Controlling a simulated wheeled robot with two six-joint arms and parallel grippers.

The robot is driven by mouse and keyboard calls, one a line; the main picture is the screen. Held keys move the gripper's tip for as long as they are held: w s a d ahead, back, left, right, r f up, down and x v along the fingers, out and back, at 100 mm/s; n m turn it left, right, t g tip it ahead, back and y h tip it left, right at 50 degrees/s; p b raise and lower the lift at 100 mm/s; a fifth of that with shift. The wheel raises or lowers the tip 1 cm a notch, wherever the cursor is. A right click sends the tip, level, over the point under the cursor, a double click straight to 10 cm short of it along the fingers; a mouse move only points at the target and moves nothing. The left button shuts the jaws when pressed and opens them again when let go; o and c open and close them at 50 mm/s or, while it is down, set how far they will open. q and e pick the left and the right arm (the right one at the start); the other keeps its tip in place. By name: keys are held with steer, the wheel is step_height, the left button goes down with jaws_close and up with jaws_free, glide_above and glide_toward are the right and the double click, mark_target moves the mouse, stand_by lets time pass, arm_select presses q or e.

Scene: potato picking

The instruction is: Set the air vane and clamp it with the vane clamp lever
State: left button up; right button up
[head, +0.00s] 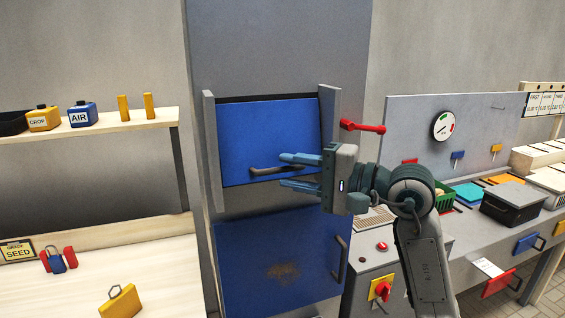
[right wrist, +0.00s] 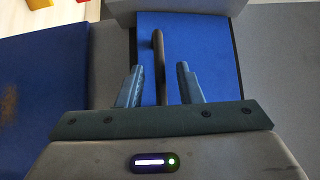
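The air vane looks to be the upper blue panel (head: 245,130), set a little tilted between two grey side plates. A dark bar handle (head: 262,173) runs along its lower part. The red lever (head: 362,126), probably the vane clamp lever, sticks out right of the right side plate. My right gripper (head: 284,170) is open at the handle's right end, one finger above and one below. In the right wrist view the handle (right wrist: 159,50) lies between the spread fingers (right wrist: 159,72), with visible gaps on both sides. My left gripper is not in view.
A lower blue door (head: 275,245) with a rusty patch and its own handle is below. A shelf (head: 100,124) with crop and air blocks is at left. A grey bench with a gauge (head: 444,125), a black box (head: 513,203) and a red-yellow switch (head: 381,288) is at right.

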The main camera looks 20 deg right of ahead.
steer(key=shift+p+x, duration=0.4)
steer(key=shift+x, duration=0.85)
jaws_close()
